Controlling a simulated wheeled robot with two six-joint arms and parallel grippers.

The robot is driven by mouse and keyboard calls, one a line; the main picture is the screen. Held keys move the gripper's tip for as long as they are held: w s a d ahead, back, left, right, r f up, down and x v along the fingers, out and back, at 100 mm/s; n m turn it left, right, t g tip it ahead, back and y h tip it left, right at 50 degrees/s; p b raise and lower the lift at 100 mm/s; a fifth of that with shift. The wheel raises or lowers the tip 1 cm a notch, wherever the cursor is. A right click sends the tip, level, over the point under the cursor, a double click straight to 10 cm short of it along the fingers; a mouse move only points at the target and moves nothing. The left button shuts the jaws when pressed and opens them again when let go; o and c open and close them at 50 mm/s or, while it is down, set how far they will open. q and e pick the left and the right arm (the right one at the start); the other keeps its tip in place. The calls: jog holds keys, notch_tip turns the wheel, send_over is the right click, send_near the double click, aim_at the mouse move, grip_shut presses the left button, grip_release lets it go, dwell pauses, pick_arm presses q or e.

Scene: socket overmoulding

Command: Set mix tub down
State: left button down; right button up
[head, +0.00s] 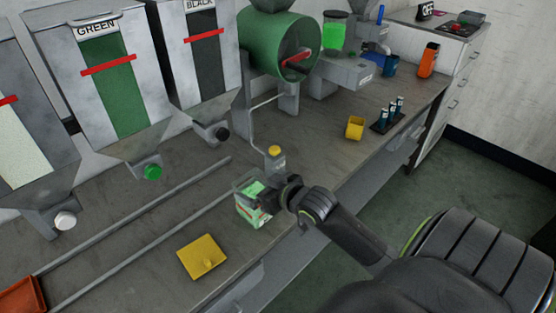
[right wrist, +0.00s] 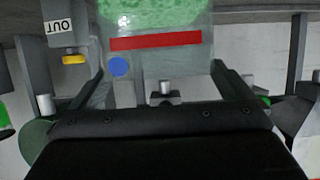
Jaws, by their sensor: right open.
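The mix tub is a clear box with green granules (head: 246,211) standing on the bench near its front edge, below a small yellow-topped post. My right gripper (head: 272,193) is at the tub's right side, with its arm coming in from the lower right. In the right wrist view the tub (right wrist: 160,58) shows a red band and a blue dot. The open fingers reach along both sides of it, and I cannot tell whether they touch it. My left gripper is not in view.
A yellow lid-like plate (head: 203,257) lies on the bench to the left of the tub. Two rails (head: 140,217) run along the bench under the hoppers. Bare bench lies between.

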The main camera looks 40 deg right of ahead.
jog(key=v, duration=0.9)
jog(key=shift+s, duration=0.25)
jog(key=s+a+f+m+g+h, duration=0.1)
jog(key=s+a+f+g+h, duration=0.2)
jog(key=s+f+g, duration=1)
jog(key=s+d+f+t, duration=0.1)
jog(key=s+f, duration=0.2)
jog(key=f, duration=1)
jog(key=s+f+t, duration=0.1)
jog(key=s+f, duration=0.2)
jog(key=f, duration=1)
jog(key=s+a+f+g+y, duration=0.1)
jog(key=s+f, duration=1.3)
jog(key=shift+s+f, duration=0.15)
jog(key=shift+f, duration=0.1)
